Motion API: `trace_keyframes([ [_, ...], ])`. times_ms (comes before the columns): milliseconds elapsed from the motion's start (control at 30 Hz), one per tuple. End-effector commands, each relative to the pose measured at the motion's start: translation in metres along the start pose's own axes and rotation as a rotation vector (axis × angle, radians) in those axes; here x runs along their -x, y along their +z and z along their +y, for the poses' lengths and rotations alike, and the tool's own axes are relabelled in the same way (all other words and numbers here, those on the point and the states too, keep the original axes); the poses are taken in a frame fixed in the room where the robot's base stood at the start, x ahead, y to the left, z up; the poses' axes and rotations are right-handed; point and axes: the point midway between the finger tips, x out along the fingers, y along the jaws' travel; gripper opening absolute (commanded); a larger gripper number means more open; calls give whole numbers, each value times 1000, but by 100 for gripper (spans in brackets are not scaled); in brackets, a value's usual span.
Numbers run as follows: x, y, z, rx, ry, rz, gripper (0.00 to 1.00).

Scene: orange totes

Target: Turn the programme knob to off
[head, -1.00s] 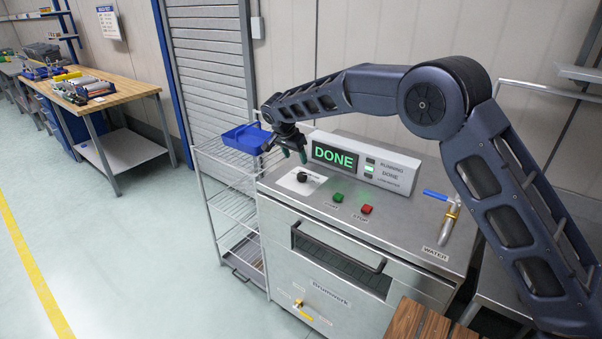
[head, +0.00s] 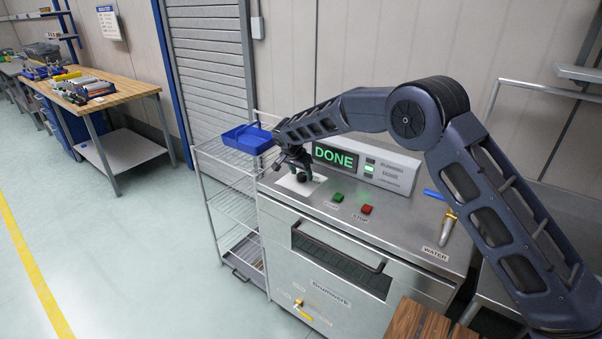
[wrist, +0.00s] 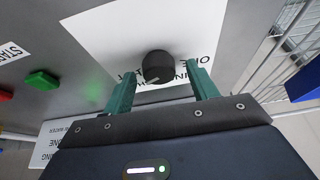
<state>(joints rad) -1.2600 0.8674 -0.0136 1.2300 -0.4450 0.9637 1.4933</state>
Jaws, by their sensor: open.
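The programme knob (wrist: 157,67) is a round black dial with a pale pointer mark, on a white label plate (wrist: 110,28) in the wrist view. The plate's printed words are partly hidden by the knob and fingers. In the head view the knob (head: 301,177) shows just below my gripper (head: 296,168). In the wrist view my gripper (wrist: 161,85) is open, with one green finger to each side of the knob and gaps between them. Whether the fingertips reach down around the knob is hard to tell.
A green button (head: 337,197) and a red stop button (head: 366,209) sit right of the knob. A display box (head: 400,171) reading DONE stands behind. A blue tray (head: 246,138) rests on the wire rack at left. A blue-handled water valve (head: 449,215) is at right.

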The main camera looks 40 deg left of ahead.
Motion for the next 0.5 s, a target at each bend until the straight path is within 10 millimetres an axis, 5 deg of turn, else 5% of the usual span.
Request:
trace_keyframes([
  [67, 0, 0, 0, 0, 0, 0, 56],
  [267, 0, 0, 0, 0, 0, 0, 17],
  [500, 0, 0, 0, 10, -4, 0, 14],
])
